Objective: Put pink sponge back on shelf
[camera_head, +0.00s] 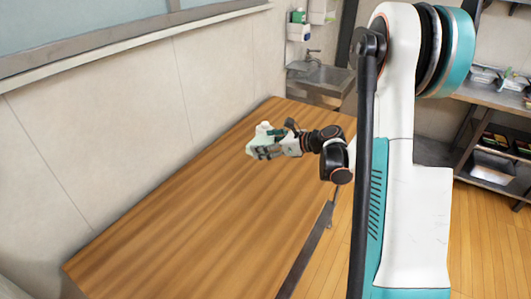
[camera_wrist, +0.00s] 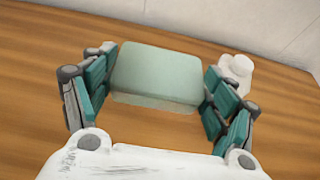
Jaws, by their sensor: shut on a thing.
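My gripper (camera_wrist: 160,95) is shut on a pale green block (camera_wrist: 157,72), which looks like a sponge. The block sits between the two teal-padded fingers, in the upper middle of the wrist view. In the head view my gripper (camera_head: 256,149) is over the far part of the wooden table, with the pale green block (camera_head: 251,146) at its tip. I cannot tell whether the block touches the table. I see no pink sponge. A rack with shelves (camera_head: 480,95) stands at the right edge of the head view, partly cut off.
A small white object (camera_wrist: 236,72) stands just right of my gripper in the wrist view. The wooden table (camera_head: 180,225) is otherwise clear. A wall borders its left side. A metal sink (camera_head: 320,78) is beyond its far end, with a small wall holder (camera_head: 298,30) above.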

